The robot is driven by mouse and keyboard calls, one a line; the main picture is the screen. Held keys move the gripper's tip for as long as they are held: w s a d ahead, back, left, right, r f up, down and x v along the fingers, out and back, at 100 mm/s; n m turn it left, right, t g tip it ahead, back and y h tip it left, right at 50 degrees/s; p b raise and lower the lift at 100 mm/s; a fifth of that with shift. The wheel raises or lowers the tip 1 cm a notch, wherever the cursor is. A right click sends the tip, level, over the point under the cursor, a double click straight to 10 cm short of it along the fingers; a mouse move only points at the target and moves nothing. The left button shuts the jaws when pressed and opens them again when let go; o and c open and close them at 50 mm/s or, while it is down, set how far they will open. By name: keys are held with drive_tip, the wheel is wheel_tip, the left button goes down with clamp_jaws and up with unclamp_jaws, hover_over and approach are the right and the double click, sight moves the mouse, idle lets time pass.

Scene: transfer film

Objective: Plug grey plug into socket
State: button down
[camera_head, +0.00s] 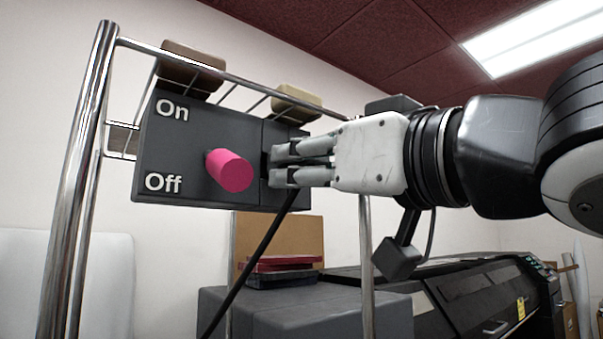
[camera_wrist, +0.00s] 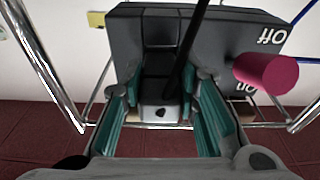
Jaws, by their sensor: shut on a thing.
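The dark grey socket box (camera_head: 190,130) hangs on a metal rack, with "On" and "Off" lettering and a pink knob (camera_head: 229,170). My gripper (camera_head: 272,166) reaches in from the right, its fingertips close against the box's right part, by a dark recess. In the wrist view my gripper (camera_wrist: 165,92) has its teal finger pads on both sides of the grey plug (camera_wrist: 160,113), shut on it. The black cable (camera_wrist: 186,60) runs from the plug; in the head view it hangs below the fingers. The plug's front end and the socket opening are hidden, so I cannot tell whether they meet.
The rack's chrome post (camera_head: 75,190) stands at the left. Brown and tan blocks (camera_head: 192,66) sit above the box. Below are a cardboard box (camera_head: 300,235), red items (camera_head: 283,263) and a large black machine (camera_head: 480,300). Open room lies left of the machine.

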drive_tip(key=shift+f+b+x, duration=0.1)
drive_tip(key=shift+b+x, duration=0.25)
drive_tip(key=shift+x, duration=0.4)
drive_tip(key=shift+f+b+x, duration=0.15)
drive_tip(key=shift+b+x, duration=0.2)
drive_tip(key=shift+x, duration=0.45)
drive_tip(key=c, duration=1.2)
unclamp_jaws()
drive_tip(key=shift+o, duration=0.2)
drive_tip(key=v, duration=1.2)
